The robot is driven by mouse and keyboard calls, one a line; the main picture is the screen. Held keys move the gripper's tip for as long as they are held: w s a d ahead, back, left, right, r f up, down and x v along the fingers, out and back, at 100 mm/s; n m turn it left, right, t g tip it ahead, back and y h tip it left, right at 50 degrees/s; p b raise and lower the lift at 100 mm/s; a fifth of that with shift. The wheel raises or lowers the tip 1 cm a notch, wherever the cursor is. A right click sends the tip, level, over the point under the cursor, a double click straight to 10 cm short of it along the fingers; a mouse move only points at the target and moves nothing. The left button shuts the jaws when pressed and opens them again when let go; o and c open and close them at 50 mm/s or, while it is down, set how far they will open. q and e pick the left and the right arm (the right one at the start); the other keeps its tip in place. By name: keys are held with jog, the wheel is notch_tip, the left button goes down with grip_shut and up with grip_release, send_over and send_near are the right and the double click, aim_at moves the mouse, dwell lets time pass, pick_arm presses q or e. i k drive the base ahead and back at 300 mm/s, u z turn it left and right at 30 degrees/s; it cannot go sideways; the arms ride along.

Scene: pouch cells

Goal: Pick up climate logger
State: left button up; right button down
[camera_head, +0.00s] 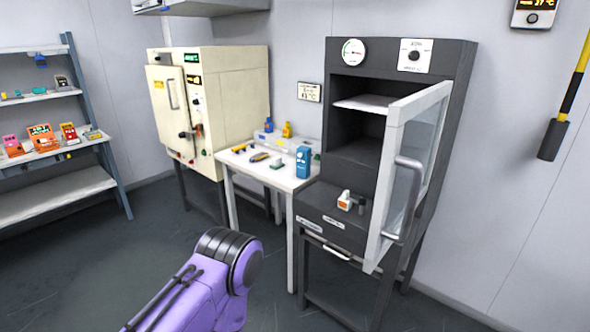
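I cannot tell for certain which thing is the climate logger. A larger wall display showing a temperature reading (535,13) is cut off at the top right. A small white and orange device (345,201) stands on the dark cabinet's front ledge. A purple link of my own arm shows at the bottom, apart from all of these. Neither gripper is in view.
The dark cabinet (328,117) has its glass door (417,150) swung open to the right. The white table (253,172) carries several small tools. A shelf rack (60,186) with small devices is at left. The foreground floor is clear.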

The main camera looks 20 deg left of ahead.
aim_at(304, 163)
jog(key=u, duration=1.6)
jog(key=i, duration=2.2)
jog(key=z, duration=0.35)
